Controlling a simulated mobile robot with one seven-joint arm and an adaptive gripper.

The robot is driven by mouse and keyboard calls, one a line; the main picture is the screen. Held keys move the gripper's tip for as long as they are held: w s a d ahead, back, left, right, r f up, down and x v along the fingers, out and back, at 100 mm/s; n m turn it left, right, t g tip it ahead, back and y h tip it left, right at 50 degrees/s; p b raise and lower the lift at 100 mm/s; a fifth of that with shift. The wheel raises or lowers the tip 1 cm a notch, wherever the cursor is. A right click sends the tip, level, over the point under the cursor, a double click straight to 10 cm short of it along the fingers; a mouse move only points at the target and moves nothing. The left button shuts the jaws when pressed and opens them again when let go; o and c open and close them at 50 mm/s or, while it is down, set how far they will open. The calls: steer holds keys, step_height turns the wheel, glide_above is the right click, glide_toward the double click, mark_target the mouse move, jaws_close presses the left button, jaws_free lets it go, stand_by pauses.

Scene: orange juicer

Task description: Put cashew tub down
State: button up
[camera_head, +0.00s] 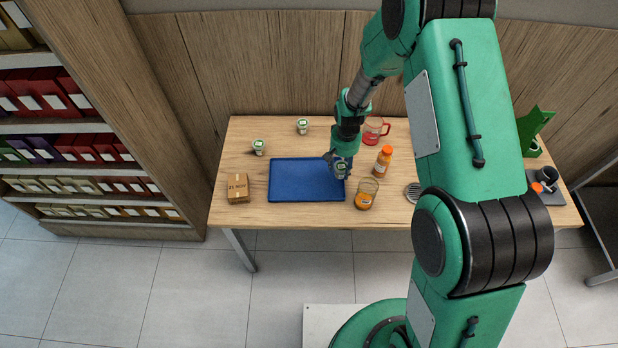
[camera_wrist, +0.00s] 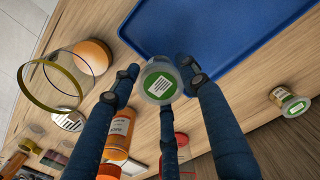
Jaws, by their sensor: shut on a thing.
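The cashew tub (camera_head: 341,169), a small clear tub with a green and white label on its lid, is held by my gripper (camera_head: 339,160). In the wrist view, the tub (camera_wrist: 159,84) sits between the dark blue fingers of my gripper (camera_wrist: 160,88), lid facing the camera. In the head view it appears over the right end of the blue tray (camera_head: 300,180). The tray (camera_wrist: 200,28) lies just beyond it in the wrist view. The tub's underside is hidden, so I cannot tell whether it touches anything.
Similar tubs stand behind the tray (camera_head: 303,126) and at its back left (camera_head: 259,147). A cardboard box (camera_head: 238,189) is left of the tray. A glass with orange contents (camera_head: 366,194), an orange-capped bottle (camera_head: 384,161) and a red-handled jug (camera_head: 373,131) crowd the right. The tray looks empty.

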steer(key=s+a+m+b, duration=0.1)
steer(key=s+a+b, duration=0.5)
steer(key=s, duration=0.8)
steer(key=shift+s+a+m, duration=0.2)
steer(key=shift+a+m, duration=0.1)
steer(key=shift+a, duration=0.65)
steer(key=shift+r, duration=0.1)
steer(key=b, duration=0.3)
glide_above(306, 180)
steer(key=shift+s+d+f, duration=0.1)
steer(key=shift+s+f, duration=0.1)
steer(key=shift+f, duration=0.2)
steer(key=shift+s+d+f, duration=0.1)
steer(key=shift+s+f, duration=0.05)
steer(key=shift+f, duration=0.25)
steer(key=shift+w+a, duration=0.15)
steer(key=shift+w, duration=0.3)
steer(key=shift+f+b, duration=0.4)
steer(key=shift+f, duration=1.3)
steer(key=shift+f, duration=0.15)
